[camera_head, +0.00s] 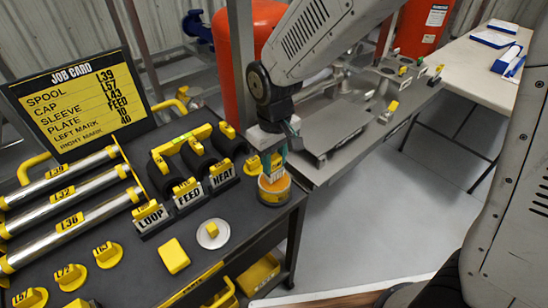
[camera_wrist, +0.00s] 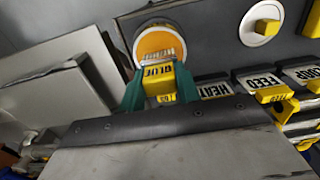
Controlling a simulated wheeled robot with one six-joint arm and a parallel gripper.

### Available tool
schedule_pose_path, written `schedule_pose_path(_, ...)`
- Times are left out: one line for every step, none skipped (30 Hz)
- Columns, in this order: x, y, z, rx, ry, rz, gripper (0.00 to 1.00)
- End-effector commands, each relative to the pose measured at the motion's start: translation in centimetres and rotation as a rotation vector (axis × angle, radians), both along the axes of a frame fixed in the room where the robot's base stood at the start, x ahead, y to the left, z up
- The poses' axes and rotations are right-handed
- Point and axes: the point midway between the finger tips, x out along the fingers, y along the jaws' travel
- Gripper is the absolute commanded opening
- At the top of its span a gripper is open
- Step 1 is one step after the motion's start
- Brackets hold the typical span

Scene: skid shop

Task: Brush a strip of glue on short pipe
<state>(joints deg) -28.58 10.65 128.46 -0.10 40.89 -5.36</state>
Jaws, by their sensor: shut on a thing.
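My gripper (camera_head: 272,160), with green fingers, is shut on the yellow handle of the glue brush (camera_wrist: 158,82), marked GLUE in the wrist view. The brush points down at the glue pot (camera_head: 275,193), a round tub with an orange surface at the bench's right corner. The pot also shows in the wrist view (camera_wrist: 145,30). The bristles overlap the orange surface; I cannot tell whether they touch it. Silvery pipes tagged L39 (camera_head: 85,172), L32 (camera_head: 90,187) and L36 (camera_head: 100,215) lie on the left; I cannot tell which is the short pipe.
A job card (camera_head: 75,100) stands at the back left. Black sleeves on a yellow rack (camera_head: 180,140) stand behind plates marked LOOP, FEED and HEAT (camera_head: 223,176). A white disc (camera_head: 213,234), a yellow block (camera_head: 173,256) and yellow caps (camera_head: 108,255) lie in front. A grey machine bench (camera_head: 350,125) is behind.

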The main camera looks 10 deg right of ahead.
Motion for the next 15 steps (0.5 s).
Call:
schedule_pose_path(0.01,0.01,0.02,0.000,0.000,0.000,0.14)
schedule_pose_path(0.01,0.01,0.02,0.000,0.000,0.000,0.14)
schedule_pose_path(0.01,0.01,0.02,0.000,0.000,0.000,0.14)
schedule_pose_path(0.01,0.01,0.02,0.000,0.000,0.000,0.14)
schedule_pose_path(0.01,0.01,0.01,0.000,0.000,0.000,0.14)
schedule_pose_path(0.01,0.01,0.00,0.000,0.000,0.000,0.14)
schedule_pose_path(0.01,0.01,-0.01,0.000,0.000,0.000,0.14)
schedule_pose_path(0.01,0.01,-0.04,0.000,0.000,0.000,0.14)
schedule_pose_path(0.01,0.01,-0.07,0.000,0.000,0.000,0.14)
schedule_pose_path(0.00,0.00,-0.10,0.000,0.000,0.000,0.14)
schedule_pose_path(0.00,0.00,-0.13,0.000,0.000,0.000,0.14)
schedule_pose_path(0.00,0.00,-0.18,0.000,0.000,0.000,0.14)
schedule_pose_path(0.00,0.00,-0.22,0.000,0.000,0.000,0.14)
schedule_pose_path(0.00,0.00,-0.26,-0.001,0.001,0.000,0.14)
schedule_pose_path(0.00,0.00,-0.31,-0.001,0.001,0.000,0.14)
